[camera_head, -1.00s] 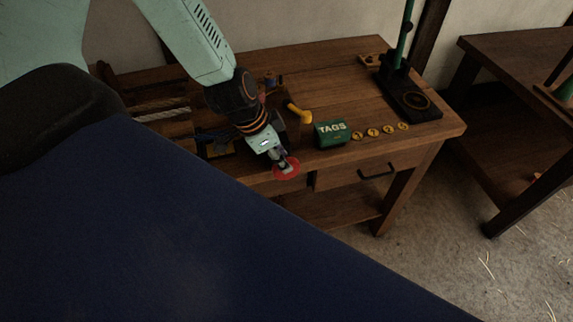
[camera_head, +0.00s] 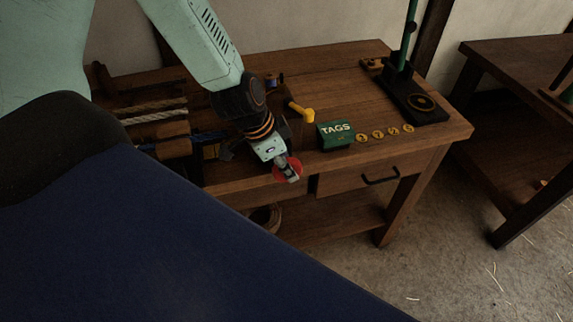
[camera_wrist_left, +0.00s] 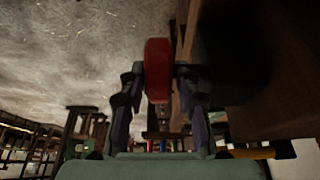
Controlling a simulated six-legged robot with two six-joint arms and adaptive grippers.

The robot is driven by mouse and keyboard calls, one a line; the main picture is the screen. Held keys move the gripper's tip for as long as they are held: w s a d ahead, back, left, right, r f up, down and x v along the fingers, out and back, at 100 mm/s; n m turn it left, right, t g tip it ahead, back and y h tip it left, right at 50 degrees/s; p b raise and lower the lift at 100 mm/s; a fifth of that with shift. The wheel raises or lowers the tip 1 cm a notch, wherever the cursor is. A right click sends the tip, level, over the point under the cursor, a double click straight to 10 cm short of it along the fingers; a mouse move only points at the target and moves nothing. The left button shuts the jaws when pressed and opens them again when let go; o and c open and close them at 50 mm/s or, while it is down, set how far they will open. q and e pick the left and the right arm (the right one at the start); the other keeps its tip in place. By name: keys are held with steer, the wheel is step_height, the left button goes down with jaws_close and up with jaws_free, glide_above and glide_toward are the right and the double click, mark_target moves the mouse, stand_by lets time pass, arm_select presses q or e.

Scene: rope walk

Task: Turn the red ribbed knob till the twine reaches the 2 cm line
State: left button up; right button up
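The red ribbed knob (camera_head: 280,171) is at the front edge of the wooden bench, partly covered by my left gripper (camera_head: 289,170). In the left wrist view the knob (camera_wrist_left: 158,68) stands between the two fingertips of my left gripper (camera_wrist_left: 160,76), which lie close against its sides. The gripper looks shut on it. A pale twisted rope (camera_head: 152,115) lies on the bench at the left, near blue and yellow parts. I cannot make out the 2 cm line or how far the twine reaches. My right gripper is not in view.
A green TAGS box (camera_head: 335,135) and several round yellow tags (camera_head: 378,134) sit right of the gripper. A yellow-handled lever (camera_head: 302,113) stands behind it. A black stand with a green post (camera_head: 417,102) is at the right end. A drawer handle (camera_head: 381,177) sticks out in front.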

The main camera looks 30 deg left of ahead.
arm_select(q)
steer(key=shift+d, duration=0.1)
jaws_close()
